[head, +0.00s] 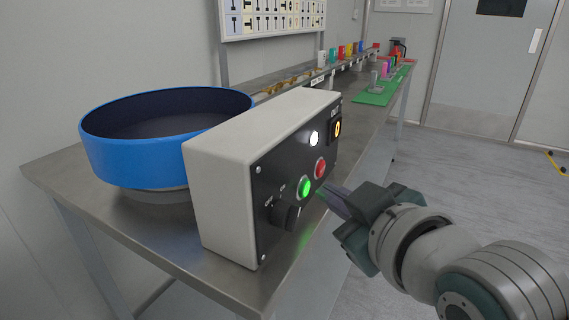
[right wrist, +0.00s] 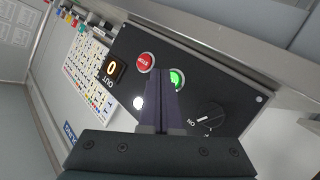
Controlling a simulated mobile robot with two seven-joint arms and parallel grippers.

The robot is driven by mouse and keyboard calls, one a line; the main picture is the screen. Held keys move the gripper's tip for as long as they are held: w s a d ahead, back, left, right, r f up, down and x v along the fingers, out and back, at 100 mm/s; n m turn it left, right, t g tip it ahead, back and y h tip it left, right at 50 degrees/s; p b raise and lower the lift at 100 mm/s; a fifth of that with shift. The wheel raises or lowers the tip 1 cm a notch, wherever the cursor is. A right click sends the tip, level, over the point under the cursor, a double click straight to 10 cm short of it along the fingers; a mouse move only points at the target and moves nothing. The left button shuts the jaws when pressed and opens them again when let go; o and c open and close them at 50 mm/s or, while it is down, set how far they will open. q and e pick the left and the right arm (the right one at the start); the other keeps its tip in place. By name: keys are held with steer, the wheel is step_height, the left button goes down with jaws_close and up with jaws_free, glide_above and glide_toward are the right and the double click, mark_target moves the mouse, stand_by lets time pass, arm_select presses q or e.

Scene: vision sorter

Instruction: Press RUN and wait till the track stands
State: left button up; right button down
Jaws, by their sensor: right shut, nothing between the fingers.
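The control box (head: 212,160) stands on the steel bench with its black panel (head: 278,160) facing right. A lit green button (head: 306,187), a red button (head: 320,167), a lit white lamp (head: 313,138) and a counter reading 0 (head: 337,129) show on it. My right gripper (head: 322,192) is shut and empty, its fingertips close to the green button. In the right wrist view the shut fingers (right wrist: 164,85) partly cover the green button (right wrist: 177,78); I cannot tell whether they touch it. The red button (right wrist: 145,62) is uncovered. My left gripper is out of view.
A blue bowl feeder (head: 140,158) stands behind the box. A track (head: 290,80) with brown parts runs along the bench towards several coloured cups. A green mat (head: 378,93) lies farther along the bench. A dark selector knob (head: 286,215) sits low on the panel.

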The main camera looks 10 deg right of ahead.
steer(key=shift+d, duration=0.1)
steer(key=s+d+p, duration=0.1)
steer(key=d, duration=0.1)
steer(key=s+d+p, duration=0.1)
steer(key=s+d, duration=0.1)
stand_by(0.6)
stand_by(0.4)
